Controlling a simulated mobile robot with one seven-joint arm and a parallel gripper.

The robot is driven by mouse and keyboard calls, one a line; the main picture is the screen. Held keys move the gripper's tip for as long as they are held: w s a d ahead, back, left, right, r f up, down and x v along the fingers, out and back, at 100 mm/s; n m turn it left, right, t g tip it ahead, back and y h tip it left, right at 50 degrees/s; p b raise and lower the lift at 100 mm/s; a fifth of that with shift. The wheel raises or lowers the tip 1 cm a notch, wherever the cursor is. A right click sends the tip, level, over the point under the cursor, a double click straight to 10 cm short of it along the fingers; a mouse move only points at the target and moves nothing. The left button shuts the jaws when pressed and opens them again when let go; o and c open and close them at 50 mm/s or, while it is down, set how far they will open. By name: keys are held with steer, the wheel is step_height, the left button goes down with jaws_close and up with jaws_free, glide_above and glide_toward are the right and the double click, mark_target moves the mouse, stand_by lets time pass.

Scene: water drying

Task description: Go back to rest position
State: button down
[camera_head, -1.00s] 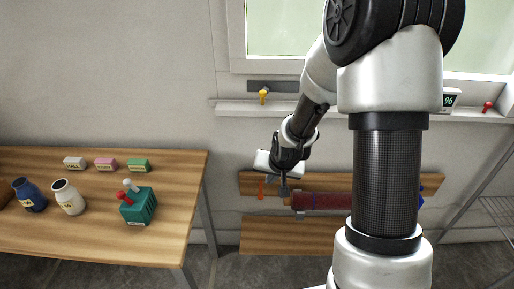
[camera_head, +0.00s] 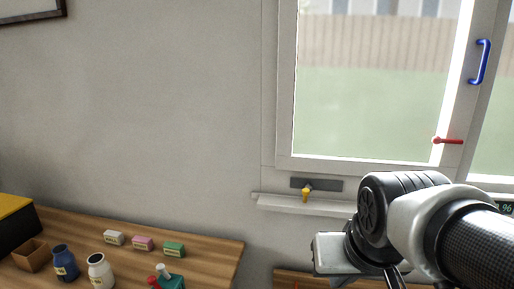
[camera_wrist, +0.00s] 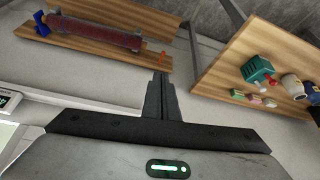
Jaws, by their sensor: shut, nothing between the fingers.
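My gripper shows in the wrist view (camera_wrist: 160,85) with its two dark fingers together and nothing between them. It points out over the room, apart from the shelf and the table. In the head view my arm is bent at the lower right, in front of the wall below the window. The white hand shows there, but the fingertips are not clear near the bottom edge.
A wooden table (camera_head: 213,257) at the lower left bears jars, small labelled boxes and a teal lever box (camera_wrist: 257,70). A wooden shelf (camera_wrist: 90,47) holds a dark red cylinder (camera_wrist: 97,33). The window sill (camera_head: 285,203) is close behind my arm.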

steer(key=s+r+p, duration=0.2)
steer(key=r+p, duration=0.7)
steer(key=r, duration=0.1)
steer(key=s+r+p, duration=0.2)
steer(key=r+p, duration=0.8)
steer(key=shift+a+r, duration=0.15)
steer(key=shift+r, duration=0.25)
steer(key=shift+s, duration=0.1)
